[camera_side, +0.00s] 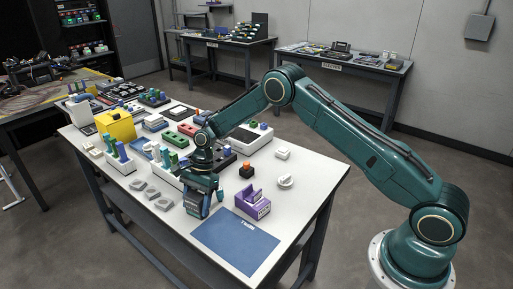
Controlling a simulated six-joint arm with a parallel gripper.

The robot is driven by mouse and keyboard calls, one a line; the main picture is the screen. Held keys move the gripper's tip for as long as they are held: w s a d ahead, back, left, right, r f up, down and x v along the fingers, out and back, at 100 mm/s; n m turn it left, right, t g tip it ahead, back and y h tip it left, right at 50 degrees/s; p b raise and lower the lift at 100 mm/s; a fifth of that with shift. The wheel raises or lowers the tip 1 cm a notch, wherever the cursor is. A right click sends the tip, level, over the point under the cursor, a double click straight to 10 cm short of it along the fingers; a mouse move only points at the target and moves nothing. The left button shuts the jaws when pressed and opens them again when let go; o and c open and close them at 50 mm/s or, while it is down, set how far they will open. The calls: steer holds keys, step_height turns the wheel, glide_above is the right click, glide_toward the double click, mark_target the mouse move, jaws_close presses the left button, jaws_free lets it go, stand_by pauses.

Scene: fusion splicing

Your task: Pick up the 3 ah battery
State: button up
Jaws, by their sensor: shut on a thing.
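My gripper (202,205) is low over the front part of the white table, left of the purple holder. It points down and is shut on a small dark battery, mostly hidden between the fingers. I cannot read a label on the battery at this size. I cannot tell whether it touches the table or hangs just above it.
The purple holder (253,203) stands to the right of my gripper, and a blue mat (236,243) lies in front. Grey blocks (152,194) lie to the left. A white rack (118,163) and a yellow box (117,124) stand farther back.

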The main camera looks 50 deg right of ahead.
mark_target(195, 195)
steer(key=shift+r, duration=0.15)
steer(key=shift+o, duration=0.2)
step_height(195, 195, up, 10)
steer(key=shift+f, duration=0.1)
stand_by(0.3)
stand_by(0.4)
